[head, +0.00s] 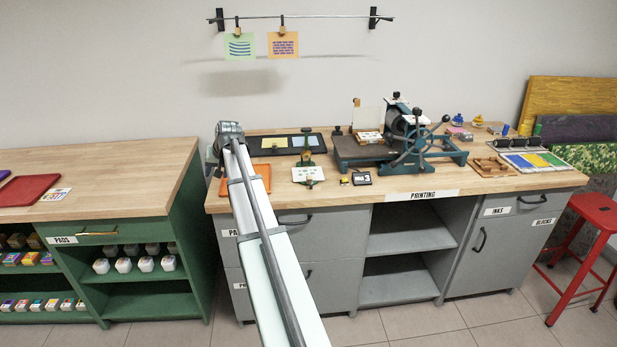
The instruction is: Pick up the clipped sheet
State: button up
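Two sheets hang from clips on a wall rail: a green sheet (240,47) with blue wavy lines and an orange sheet (283,45) with purple marks. A white card with green marks (308,174) lies on the bench under a small green upright device. I cannot tell from the picture which of these is the clipped sheet. My arm reaches from the bottom middle to the bench's left end, below the hanging sheets. Dark parts at its far end may include my gripper (212,155); its fingers cannot be made out.
The wall rail (330,17) runs above the wooden bench (440,182). A teal press (400,140) stands mid-bench, with a black tray (287,143) to its left. An orange tray (258,180) lies beside my arm. A green cabinet (150,210) stands left, a red stool (590,230) right.

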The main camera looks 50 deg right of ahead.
jog(key=s+d+r+g+h, duration=0.1)
jog(key=s+d+r+h, duration=0.1)
jog(key=s+d, duration=0.9)
jog(key=m+g, duration=0.2)
send_near(309, 177)
jog(key=shift+h, duration=0.4)
jog(key=x, duration=0.8)
jog(key=shift+a+f, duration=0.2)
jog(key=shift+f, duration=0.2)
jog(key=shift+c, duration=0.2)
grip_shut()
